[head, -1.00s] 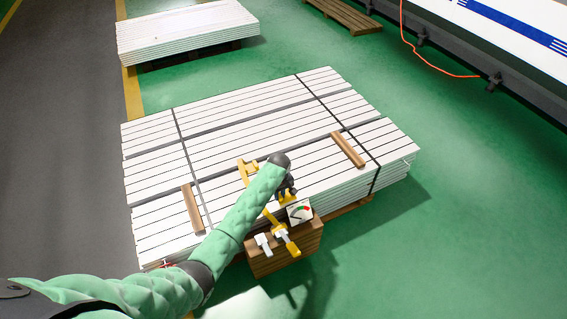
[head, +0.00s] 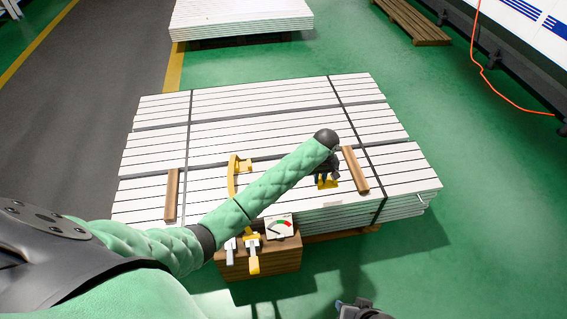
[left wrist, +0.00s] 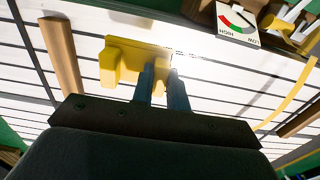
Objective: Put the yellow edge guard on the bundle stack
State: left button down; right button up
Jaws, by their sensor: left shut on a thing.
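The yellow edge guard (head: 327,184) is in my left gripper (head: 328,174), at the front edge of the bundle stack (head: 240,138), just left of the right wooden batten. In the left wrist view the guard (left wrist: 124,56) is a blocky yellow piece between the fingers (left wrist: 163,88), over the white profiles (left wrist: 215,75). I cannot tell whether it touches the stack. The stack is white profiles in layers with two dark straps (head: 357,137) across it. Part of my right gripper (head: 357,308) shows at the bottom edge; its fingers are not clear.
Two wooden battens (head: 354,170) (head: 172,194) lie on the stack. A wooden box (head: 262,262) with a gauge (head: 279,227) and yellow-and-white tools (head: 252,252) stands before it. A curved yellow tool (head: 233,180) lies left. Another stack (head: 240,15) and a pallet (head: 413,20) are behind.

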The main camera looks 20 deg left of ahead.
pick_arm(q)
jog(key=shift+s+a+f, duration=0.15)
jog(key=w+a+f, duration=0.2)
jog(key=a, duration=0.1)
jog(key=w+a+f, duration=0.2)
jog(key=a, duration=0.1)
jog(key=w+a+f, duration=0.2)
jog(key=a, duration=0.1)
jog(key=shift+a+f, duration=0.35)
jog(key=shift+f, duration=0.05)
notch_tip(320, 180, down, 4)
jog(key=shift+a+r, duration=0.1)
jog(key=shift+r, duration=0.1)
jog(key=shift+f, duration=0.2)
pick_arm(e)
jog(key=shift+s+r, duration=0.35)
jog(key=shift+r, duration=0.25)
pick_arm(q)
jog(key=shift+s+f, duration=0.1)
jog(key=c, duration=1.4)
grip_release()
pick_arm(e)
jog(key=shift+w, duration=0.1)
jog(key=shift+f, duration=0.1)
